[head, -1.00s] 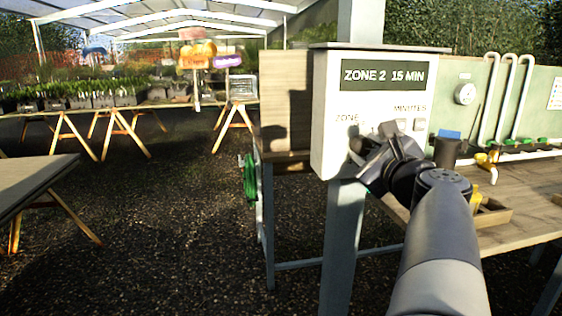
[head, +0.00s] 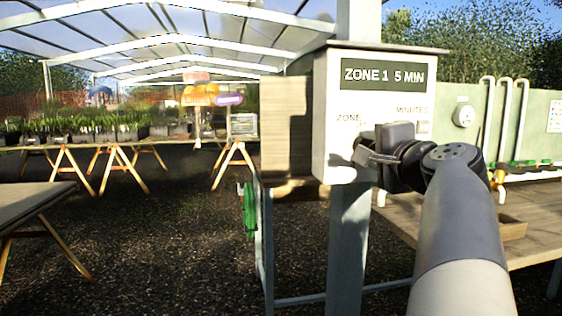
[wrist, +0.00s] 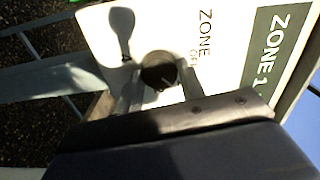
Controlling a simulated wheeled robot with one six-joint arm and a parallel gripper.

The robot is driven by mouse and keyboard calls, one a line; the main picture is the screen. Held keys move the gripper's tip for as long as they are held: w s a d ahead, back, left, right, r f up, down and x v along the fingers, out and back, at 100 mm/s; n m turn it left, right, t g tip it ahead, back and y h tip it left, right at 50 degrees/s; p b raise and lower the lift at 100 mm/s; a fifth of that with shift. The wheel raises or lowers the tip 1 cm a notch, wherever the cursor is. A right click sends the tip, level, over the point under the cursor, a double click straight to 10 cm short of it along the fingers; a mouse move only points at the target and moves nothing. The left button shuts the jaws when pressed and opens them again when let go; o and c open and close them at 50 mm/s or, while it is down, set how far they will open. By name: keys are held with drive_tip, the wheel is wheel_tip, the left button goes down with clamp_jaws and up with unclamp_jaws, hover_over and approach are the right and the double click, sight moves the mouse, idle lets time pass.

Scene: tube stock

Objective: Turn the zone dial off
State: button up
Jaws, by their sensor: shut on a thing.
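The white control box (head: 330,100) is on a grey post, and its dark display (head: 382,76) reads "ZONE 1 5 MIN". The zone dial (wrist: 158,72) is a round dark knob with a light pointer mark, below the "ZONE" label in the wrist view. "OFF" is printed near the dial. My gripper (wrist: 160,92) is shut on the dial, with one finger on each side. In the head view my gripper (head: 362,150) covers most of the dial. The minutes control is largely hidden behind my wrist in the head view.
A wooden bench (head: 460,215) stands at the right with white pipes (head: 505,110) and green-handled valves behind it. A green hose (head: 249,210) hangs at the left of the post. Gravel floor (head: 150,240) is open at the left.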

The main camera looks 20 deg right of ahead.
drive_tip(key=n+b, duration=0.4)
drive_tip(key=n, duration=0.1)
drive_tip(key=shift+f+n, duration=0.15)
drive_tip(key=shift+n, duration=0.15)
drive_tip(key=shift+r+n+b, duration=0.2)
drive_tip(key=shift+n+b, duration=1.2)
drive_tip(key=shift+n, duration=1)
drive_tip(key=o, duration=1)
drive_tip(key=p+v, duration=0.1)
drive_tip(key=v, duration=0.9)
drive_tip(key=shift+s, duration=0.4)
